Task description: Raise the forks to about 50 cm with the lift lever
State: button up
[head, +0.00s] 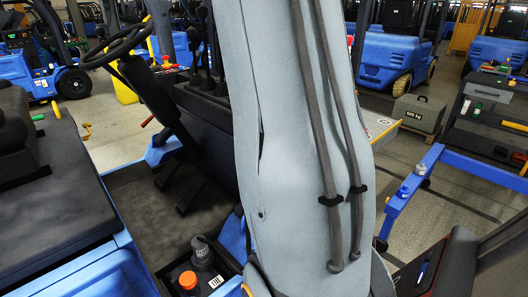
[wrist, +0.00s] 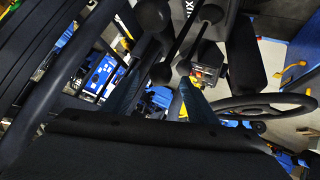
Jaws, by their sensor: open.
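Several dark levers with round black knobs stand at the top of the wrist view; one knob (wrist: 152,14) is at top centre and another (wrist: 210,14) right of it. A further dark knob (wrist: 161,73) shows between the fingers; I cannot tell which is the lift lever. My gripper (wrist: 158,80) is open, its dark bluish fingers pointing towards the levers, and I see nothing held. In the head view my arm hides the gripper; dark levers (head: 194,42) show just left of the arm. I cannot make out the forks in either view.
The steering wheel (head: 113,45) stands left of the levers and also shows in the wrist view (wrist: 268,104). The black seat (head: 60,190) is at left. A grey 500 kg block (head: 418,113), a blue frame (head: 408,190) and a dark cart (head: 485,115) stand at right.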

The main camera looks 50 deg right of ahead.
jog(key=v, duration=0.7)
dwell(0.7)
